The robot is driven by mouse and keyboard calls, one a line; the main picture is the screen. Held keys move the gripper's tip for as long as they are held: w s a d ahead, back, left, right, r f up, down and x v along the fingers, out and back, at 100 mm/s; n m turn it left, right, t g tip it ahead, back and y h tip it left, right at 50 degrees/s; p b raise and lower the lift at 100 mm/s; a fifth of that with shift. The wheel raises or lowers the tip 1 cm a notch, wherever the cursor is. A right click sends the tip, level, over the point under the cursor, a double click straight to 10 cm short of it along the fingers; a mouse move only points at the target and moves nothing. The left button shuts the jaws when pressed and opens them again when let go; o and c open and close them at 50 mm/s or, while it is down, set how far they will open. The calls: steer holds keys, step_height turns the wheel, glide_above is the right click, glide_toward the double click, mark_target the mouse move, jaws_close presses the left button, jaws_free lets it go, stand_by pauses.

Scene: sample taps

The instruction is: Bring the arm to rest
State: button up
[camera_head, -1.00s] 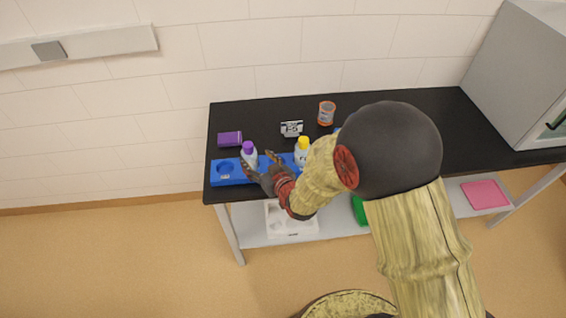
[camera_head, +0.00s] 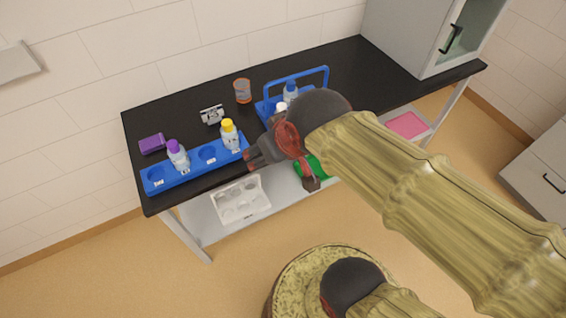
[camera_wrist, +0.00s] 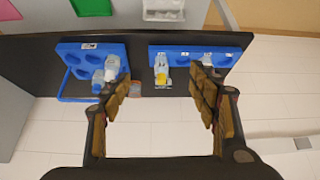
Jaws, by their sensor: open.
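My gripper (camera_head: 258,158) is at the table's front edge in the head view, just right of the blue rack (camera_head: 183,177). In the wrist view my gripper (camera_wrist: 162,100) is open, its two fingers wide apart with nothing held between them. A purple-capped bottle (camera_head: 178,155) stands upright in the rack. A yellow-capped bottle (camera_head: 229,135) stands at the rack's right part; it also shows in the wrist view (camera_wrist: 161,74). The fingers are apart from both bottles in the head view. My arm partly hides the table's right part.
A blue handled carrier (camera_head: 298,78) holds a blue-capped bottle (camera_head: 291,92) and a white-capped one, partly hidden by my arm. An orange-rimmed beaker (camera_head: 243,91), a small black-and-white item (camera_head: 212,114) and a purple box (camera_head: 152,143) stand on the black table (camera_head: 185,105). A grey cabinet (camera_head: 410,35) stands right.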

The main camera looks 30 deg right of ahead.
steer(key=shift+g, duration=0.5)
steer(key=s, duration=0.5)
steer(key=shift+d+r, duration=0.15)
steer(key=shift+r, duration=0.1)
stand_by(0.4)
